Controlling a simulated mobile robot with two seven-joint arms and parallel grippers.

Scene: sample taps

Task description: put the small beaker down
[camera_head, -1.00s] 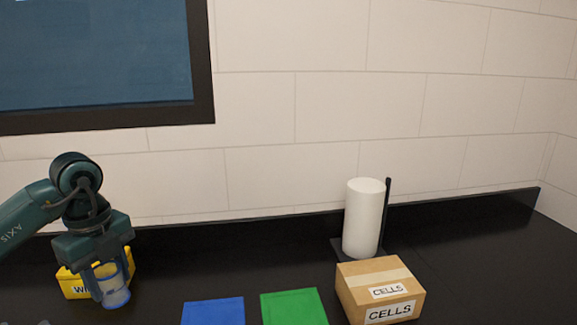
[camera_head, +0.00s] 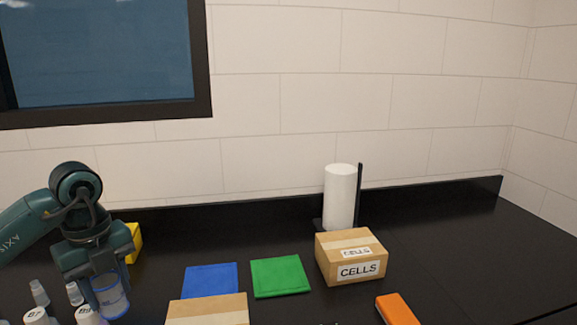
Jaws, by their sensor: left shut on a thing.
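The small beaker (camera_head: 112,300) is a clear cup with blue edges at the lower left of the head view. My left gripper (camera_head: 106,287) points down and is shut on it. The gripper's fingers and palm hide part of the beaker. I cannot tell whether its base touches the black counter (camera_head: 440,245). My right gripper is out of view.
Several white-capped bottles (camera_head: 38,314) stand left of the beaker. A yellow box (camera_head: 133,243) is behind the gripper. Blue (camera_head: 210,279) and green (camera_head: 280,276) mats, a CELLS carton (camera_head: 350,256), another carton (camera_head: 208,311), a paper roll (camera_head: 340,197) and an orange item (camera_head: 397,309) lie rightward.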

